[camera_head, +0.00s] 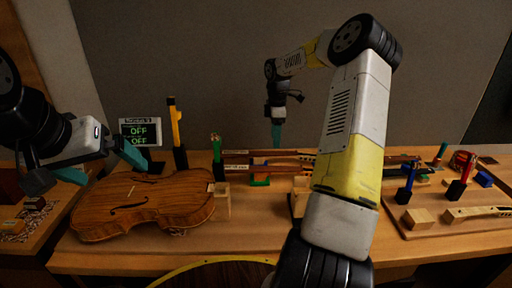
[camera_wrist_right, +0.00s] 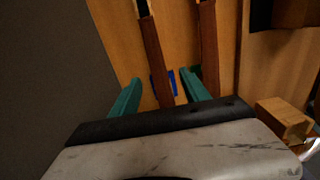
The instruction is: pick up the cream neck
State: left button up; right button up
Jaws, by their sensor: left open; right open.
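A cream neck (camera_head: 478,212) of pale wood lies flat at the right end of the bench, on a board and partly cut off by the picture's right edge. My right gripper (camera_head: 277,135) points down above the back middle of the bench, well to the left of the neck. In the right wrist view its two teal fingers (camera_wrist_right: 160,98) are apart, with nothing clearly held. My left gripper (camera_head: 104,164) is open and empty over the upper left of the violin body. The neck cannot be made out in the right wrist view.
A brown violin body (camera_head: 145,208) lies at the left. Behind it stand a display reading OFF (camera_head: 140,132) and a yellow tool (camera_head: 174,120). Long dark sticks (camera_head: 262,154) cross the middle back. A pale block (camera_head: 417,218) and upright red tool (camera_head: 467,170) are near the neck.

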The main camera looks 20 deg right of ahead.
aim_at(275, 152)
jog(key=f, duration=0.8)
jog(key=shift+w+d, duration=0.15)
jog(key=shift+d, duration=0.05)
jog(key=shift+c, duration=0.4)
jog(key=shift+r, duration=0.1)
grip_shut()
